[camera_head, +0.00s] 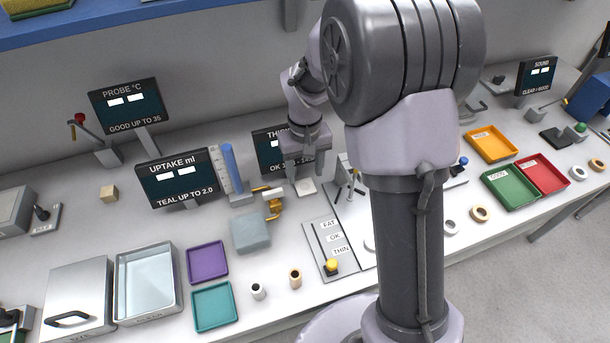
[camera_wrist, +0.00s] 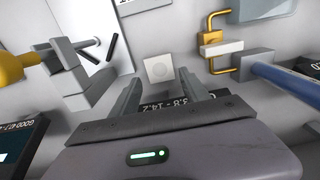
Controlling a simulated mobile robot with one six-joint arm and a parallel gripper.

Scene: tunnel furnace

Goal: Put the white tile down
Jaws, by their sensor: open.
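A small white square piece with a faint round mark, which looks like the white tile (camera_wrist: 158,69), lies flat on the bench. In the head view it shows as a pale square (camera_head: 305,187) just below my gripper (camera_head: 304,172). In the wrist view my gripper (camera_wrist: 160,84) is open and empty, its two fingers spread with the square beyond and between their tips. I cannot tell the exact height of the fingertips above it. A white block (camera_wrist: 222,48) sits at a gold C-shaped frame (camera_wrist: 211,38) to the right, also seen in the head view (camera_head: 272,192).
A thickness display (camera_head: 270,150) stands close behind my gripper. A blue column (camera_head: 230,168) stands to the left. A panel marked FAT, OK, THIN (camera_head: 330,238) and a lever fixture (camera_wrist: 65,65) are close by. Purple (camera_head: 207,261) and teal (camera_head: 214,306) trays lie front left.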

